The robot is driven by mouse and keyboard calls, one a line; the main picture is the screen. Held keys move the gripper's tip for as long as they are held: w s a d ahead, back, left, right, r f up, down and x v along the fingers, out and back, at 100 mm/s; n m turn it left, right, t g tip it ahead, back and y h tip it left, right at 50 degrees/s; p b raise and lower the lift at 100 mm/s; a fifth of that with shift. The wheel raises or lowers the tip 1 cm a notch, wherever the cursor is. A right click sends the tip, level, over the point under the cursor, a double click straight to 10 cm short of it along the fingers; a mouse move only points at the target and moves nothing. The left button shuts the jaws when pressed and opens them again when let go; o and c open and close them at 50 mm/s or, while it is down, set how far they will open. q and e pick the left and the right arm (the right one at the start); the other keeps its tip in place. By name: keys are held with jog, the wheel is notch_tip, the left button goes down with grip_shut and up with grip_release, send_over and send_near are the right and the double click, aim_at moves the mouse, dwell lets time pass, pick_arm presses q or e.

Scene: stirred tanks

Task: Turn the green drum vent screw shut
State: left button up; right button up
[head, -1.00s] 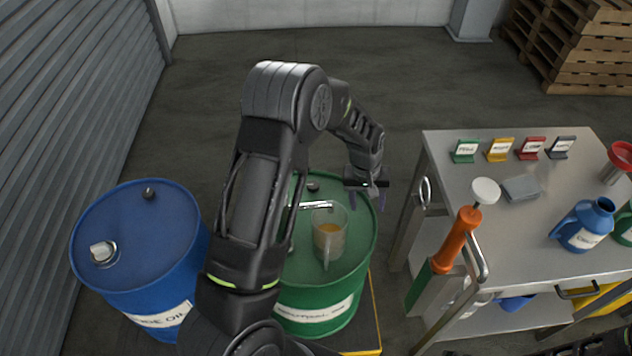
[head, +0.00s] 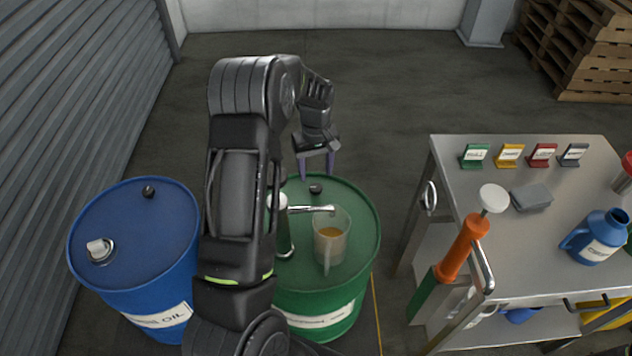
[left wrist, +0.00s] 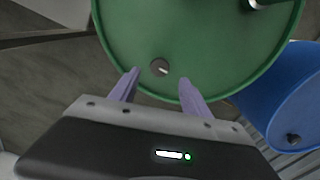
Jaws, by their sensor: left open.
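The green drum (head: 350,262) stands in the middle of the head view, partly hidden by my left arm. Its vent screw (head: 316,189) is a small dark knob near the far rim of the lid. In the left wrist view the vent screw (left wrist: 159,67) shows a light mark and lies just beyond the fingertips, between their lines. My left gripper (head: 317,172) is open, with its purple fingers pointing down above the far edge of the lid. It also shows in the left wrist view (left wrist: 158,80), with nothing between the fingers. My right gripper is not in view.
A tap or pump with a chrome spout (head: 312,209) and a jug of amber liquid (head: 330,240) are on the green lid. A blue drum (head: 130,240) stands left. A steel cart (head: 530,235) stands right, with an orange-and-green tool (head: 462,248) at its near-left side.

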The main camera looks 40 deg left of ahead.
aim_at(316, 187)
pick_arm(q)
notch_tip(316, 187, down, 6)
jog(key=shift+r+p, duration=0.1)
jog(key=shift+p, duration=0.35)
jog(key=shift+c, duration=0.4)
grip_shut()
